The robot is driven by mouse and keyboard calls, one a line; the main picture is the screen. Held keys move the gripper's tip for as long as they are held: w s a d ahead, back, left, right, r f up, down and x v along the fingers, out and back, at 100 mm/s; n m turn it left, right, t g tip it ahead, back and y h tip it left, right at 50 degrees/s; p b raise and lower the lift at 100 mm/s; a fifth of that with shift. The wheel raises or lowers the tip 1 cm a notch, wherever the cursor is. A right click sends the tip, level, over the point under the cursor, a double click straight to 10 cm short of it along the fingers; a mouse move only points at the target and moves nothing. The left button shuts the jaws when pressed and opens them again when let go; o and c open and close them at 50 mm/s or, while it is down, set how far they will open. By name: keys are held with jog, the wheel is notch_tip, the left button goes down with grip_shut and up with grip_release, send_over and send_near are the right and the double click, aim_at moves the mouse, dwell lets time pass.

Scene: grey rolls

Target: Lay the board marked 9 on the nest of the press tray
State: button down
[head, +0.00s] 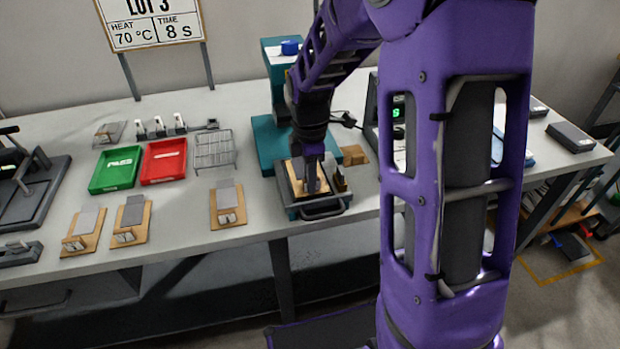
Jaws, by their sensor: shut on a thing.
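The press tray (322,210) is a dark tray with a front handle, in front of the teal press (268,140). My gripper (312,188) points down over the tray and is shut on a tan board (297,186). The board is mostly behind my fingers, and I cannot read a number on it. It is over or in the tray; I cannot tell whether it touches the nest. The nest is hidden under the board and gripper. Several tan boards with grey plates lie on the bench, one just left of the tray (228,205); their marks are too small to read.
A green bin (116,170), a red bin (164,161) and a wire rack (215,150) stand left of the press. A tan block (354,155) lies right of the tray. A sign (152,22) reads LOT 3, 70 °C, 8 s. My purple arm hides much of the right side.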

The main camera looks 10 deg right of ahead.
jog(key=c, duration=0.9)
grip_release()
jog(key=shift+f, duration=0.1)
jog(key=shift+o, duration=0.2)
notch_tip(320, 180, up, 12)
jog(key=p, duration=0.2)
jog(key=shift+r, duration=0.2)
